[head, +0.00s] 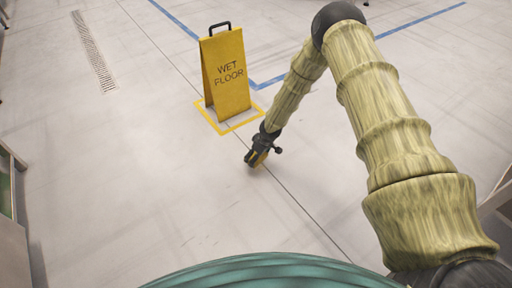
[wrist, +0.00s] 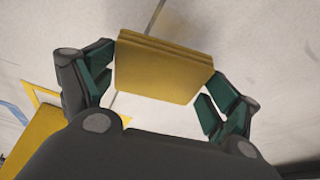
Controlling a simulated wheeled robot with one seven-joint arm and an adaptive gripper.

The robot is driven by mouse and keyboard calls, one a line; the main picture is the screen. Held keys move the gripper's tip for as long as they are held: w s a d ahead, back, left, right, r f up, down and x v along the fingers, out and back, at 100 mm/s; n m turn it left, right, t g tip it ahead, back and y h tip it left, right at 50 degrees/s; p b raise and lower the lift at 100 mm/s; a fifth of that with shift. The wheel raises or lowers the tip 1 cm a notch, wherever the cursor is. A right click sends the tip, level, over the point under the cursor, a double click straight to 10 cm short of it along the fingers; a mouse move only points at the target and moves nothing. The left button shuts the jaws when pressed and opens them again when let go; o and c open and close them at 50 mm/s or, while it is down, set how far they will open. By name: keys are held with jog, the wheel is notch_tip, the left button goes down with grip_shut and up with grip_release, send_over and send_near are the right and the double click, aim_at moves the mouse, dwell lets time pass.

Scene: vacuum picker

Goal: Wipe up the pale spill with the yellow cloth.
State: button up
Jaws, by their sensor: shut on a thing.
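My gripper (head: 258,160) is low over the pale floor, just in front of the wet floor sign in the head view. In the wrist view, my gripper (wrist: 158,88) is shut on the folded yellow cloth (wrist: 160,68), which lies between its two green-padded fingers. In the head view the cloth is mostly hidden by the gripper. I cannot tell whether the cloth touches the floor. I cannot make out the pale spill against the light floor in either view.
A yellow wet floor sign (head: 228,75) stands inside a yellow taped square (head: 236,126), close behind my gripper. A floor drain grate (head: 93,52) lies at the upper left. Cabinet-like edges stand at the far left and right. The floor at left and front is clear.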

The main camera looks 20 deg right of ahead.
jog(key=shift+r+p, duration=1.1)
jog(key=shift+r, duration=0.55)
